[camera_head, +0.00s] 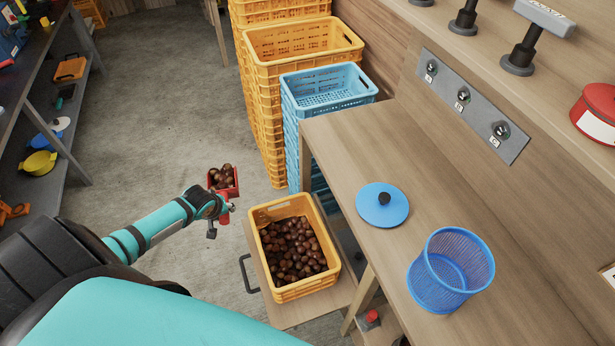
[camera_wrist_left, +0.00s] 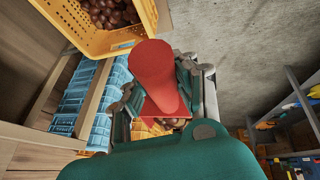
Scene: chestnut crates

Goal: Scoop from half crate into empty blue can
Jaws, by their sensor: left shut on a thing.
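My left gripper (camera_head: 217,207) is shut on the handle of a red scoop (camera_head: 234,190). The scoop is heaped with chestnuts (camera_head: 222,175) and is held over the floor, left of and beyond the half crate. In the left wrist view the red handle (camera_wrist_left: 153,62) stands between the fingers, and the scoop's bowl is mostly hidden. The orange half crate (camera_head: 307,289) holds many chestnuts and sits on a small wooden stand. The blue mesh can (camera_head: 425,285) stands open and empty on the wooden counter. My right gripper does not show.
A blue lid with a dark knob (camera_head: 382,206) lies on the counter (camera_head: 340,150) beyond the can. Stacked orange crates (camera_head: 262,85) and blue crates (camera_head: 291,130) stand behind. A red pot (camera_head: 597,112) sits on a ledge at right. Shelves line the left; the floor between is clear.

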